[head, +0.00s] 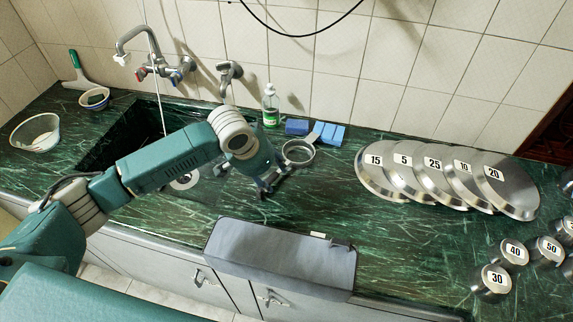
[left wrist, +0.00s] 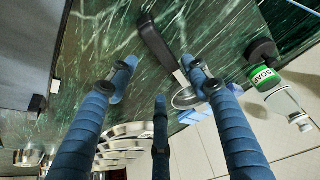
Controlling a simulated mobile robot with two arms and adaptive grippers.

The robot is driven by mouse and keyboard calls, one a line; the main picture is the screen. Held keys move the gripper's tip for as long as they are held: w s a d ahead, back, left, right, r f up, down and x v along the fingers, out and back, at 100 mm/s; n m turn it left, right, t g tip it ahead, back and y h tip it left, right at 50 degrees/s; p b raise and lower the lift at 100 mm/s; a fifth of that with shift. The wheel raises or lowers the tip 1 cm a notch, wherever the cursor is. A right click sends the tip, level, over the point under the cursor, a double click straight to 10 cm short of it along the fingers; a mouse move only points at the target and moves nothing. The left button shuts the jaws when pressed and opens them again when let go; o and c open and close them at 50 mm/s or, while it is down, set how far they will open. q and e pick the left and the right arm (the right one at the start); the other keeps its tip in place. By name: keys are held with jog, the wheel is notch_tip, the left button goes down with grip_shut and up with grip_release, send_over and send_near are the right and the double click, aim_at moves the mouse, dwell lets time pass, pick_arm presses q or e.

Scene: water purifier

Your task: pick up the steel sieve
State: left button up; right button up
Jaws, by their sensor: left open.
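The steel sieve (head: 299,151) is a small round metal pan lying on the green marble counter, right of my left arm's end in the head view. In the left wrist view the sieve's round metal part (left wrist: 187,98) is partly hidden by a blue finger, and its black handle (left wrist: 157,45) reaches up between the fingers. My left gripper (head: 268,187) is over the counter at the handle side of the sieve. In the left wrist view the left gripper (left wrist: 158,72) has its blue fingers spread with nothing held. Whether a finger touches the handle cannot be told.
A green soap bottle (head: 270,106) and blue sponges (head: 329,133) stand behind the sieve. Numbered steel discs (head: 412,172) lie to the right, with numbered weights (head: 490,281) beyond. A grey box (head: 280,262) is at the front edge. A sink (head: 125,135) is left.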

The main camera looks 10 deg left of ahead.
aim_at(272, 179)
pick_arm(q)
jog(key=x, duration=0.2)
jog(key=p+x, duration=0.1)
jog(key=shift+w+a+f, duration=0.2)
jog(key=shift+a+f, duration=0.15)
jog(key=shift+f, duration=0.05)
jog(key=shift+w+d+f, duration=0.1)
jog(key=shift+w+f, duration=0.1)
jog(key=shift+f, duration=0.35)
jog(key=shift+c, duration=1.3)
grip_shut()
pick_arm(e)
jog(key=shift+w+a+r, duration=0.1)
jog(key=shift+w+r, duration=0.65)
jog(key=shift+w, duration=0.2)
